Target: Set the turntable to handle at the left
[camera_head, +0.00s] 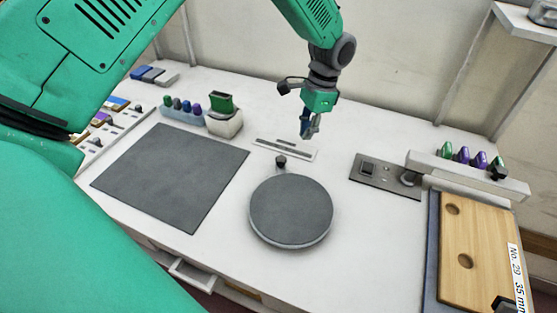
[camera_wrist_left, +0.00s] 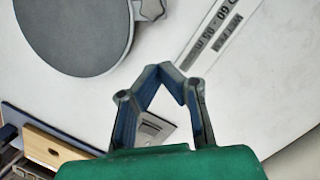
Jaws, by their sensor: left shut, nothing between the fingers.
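The turntable (camera_head: 291,211) is a round dark grey disc with a pale rim on the white worktop. Its small dark handle (camera_head: 281,161) sticks out at the far edge, slightly left of the disc's middle. The disc (camera_wrist_left: 75,30) and its handle (camera_wrist_left: 152,8) also show at the top left of the left wrist view, partly cut off. My left gripper (camera_head: 309,131) is beyond and to the right of the handle, above the worktop and apart from the turntable. Its fingertips (camera_wrist_left: 162,69) meet with nothing between them. My right gripper is not in view.
A printed scale strip (camera_head: 285,149) lies behind the handle. A switch panel (camera_head: 386,176) and a wooden board (camera_head: 480,250) are at right.

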